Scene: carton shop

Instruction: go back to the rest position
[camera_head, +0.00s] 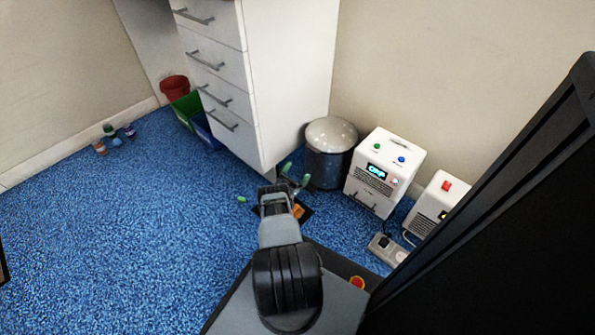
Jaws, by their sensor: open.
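My gripper (275,192) is at the far end of my arm, low over the blue carpet in front of the white drawer cabinet. It points away from my body and is open. I see nothing held in it. Small green pieces (304,181) show close around it; I cannot tell whether they are parts of the gripper or loose things. My wrist and forearm hide part of the floor beneath.
A white drawer cabinet (285,80), a lidded metal bin (329,165) and two white machines (384,170) (433,205) stand beyond and right of my gripper. A power strip (386,248) lies on the floor. Red, green and blue bins stand at the cabinet's left. The left carpet (130,230) is mostly clear.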

